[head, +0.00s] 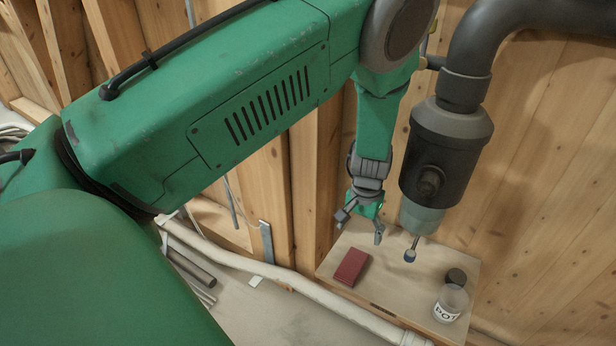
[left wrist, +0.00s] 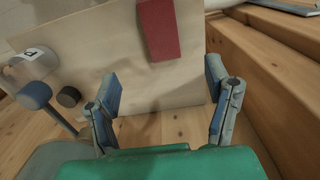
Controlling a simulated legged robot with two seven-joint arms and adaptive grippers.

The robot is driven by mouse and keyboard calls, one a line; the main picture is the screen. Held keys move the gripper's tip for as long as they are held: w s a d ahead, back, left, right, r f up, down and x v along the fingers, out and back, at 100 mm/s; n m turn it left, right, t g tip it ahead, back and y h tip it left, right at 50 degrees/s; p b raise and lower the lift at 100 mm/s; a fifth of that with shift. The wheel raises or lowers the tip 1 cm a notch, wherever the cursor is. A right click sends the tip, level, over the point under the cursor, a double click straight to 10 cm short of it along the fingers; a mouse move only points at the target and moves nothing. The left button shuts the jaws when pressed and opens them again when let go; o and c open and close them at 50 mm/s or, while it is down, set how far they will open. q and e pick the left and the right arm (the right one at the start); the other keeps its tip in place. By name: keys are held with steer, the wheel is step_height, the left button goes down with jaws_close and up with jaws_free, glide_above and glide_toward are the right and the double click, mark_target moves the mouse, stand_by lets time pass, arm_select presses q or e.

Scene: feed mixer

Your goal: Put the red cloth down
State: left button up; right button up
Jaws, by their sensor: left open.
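The red cloth (head: 351,267) lies as a flat folded block on the left part of a pale wooden board (head: 392,300). My left gripper (head: 360,226) is above the board, with its fingers spread apart and nothing between them. In the left wrist view the red cloth (left wrist: 159,30) lies on the board (left wrist: 200,75) beyond the open left gripper (left wrist: 163,92), apart from both fingers. My right gripper is not in view.
A dark grey pipe fitting (head: 445,150) hangs right of my left gripper, with a small rod and knob (head: 410,254) below. A pale pipe (head: 290,281) runs along the board's left.

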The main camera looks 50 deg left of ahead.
arm_select(q)
steer(key=s+a+f+y, duration=0.25)
steer(key=s+f, duration=0.35)
steer(key=s, duration=0.5)
steer(key=s+d+m+h, duration=0.1)
steer(key=s+d, duration=0.1)
steer(key=s, duration=0.7)
steer(key=s+d+f+m+h, duration=0.1)
steer(key=s+d+m, duration=0.1)
steer(key=s, duration=0.8)
steer(key=shift+s+d+t, duration=0.25)
steer(key=shift+d+t, duration=0.05)
steer(key=shift+d, duration=0.25)
steer(key=shift+h, duration=0.25)
